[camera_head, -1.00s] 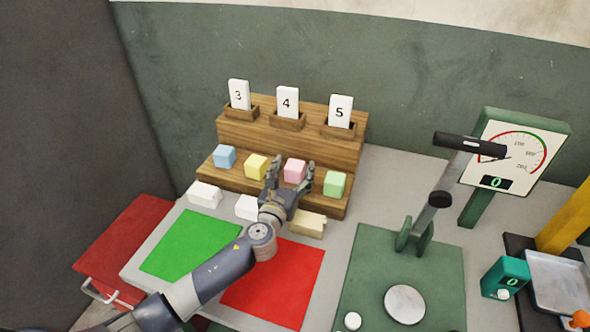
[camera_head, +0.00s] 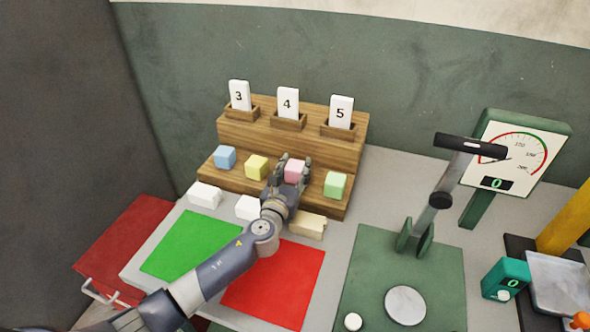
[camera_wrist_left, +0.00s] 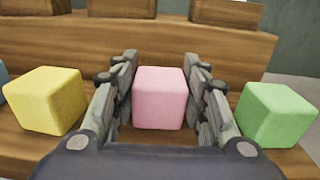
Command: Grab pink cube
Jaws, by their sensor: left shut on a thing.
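The pink cube (camera_head: 293,173) sits on the lower step of the wooden stand, between the yellow cube (camera_head: 257,167) and the green cube (camera_head: 335,185). My left gripper (camera_head: 294,160) is shut on it, one finger on each side. In the left wrist view the pink cube (camera_wrist_left: 159,98) stands upright between the fingers of my left gripper (camera_wrist_left: 160,62). The cube appears still on the step. My right gripper is not in view.
A blue cube (camera_head: 224,157) is at the stand's left end. White blocks (camera_head: 204,195) lie in front of the wooden stand (camera_head: 335,146). A green mat (camera_head: 190,245) and a red mat (camera_head: 275,285) lie nearer. A lever press (camera_head: 436,200) stands at right.

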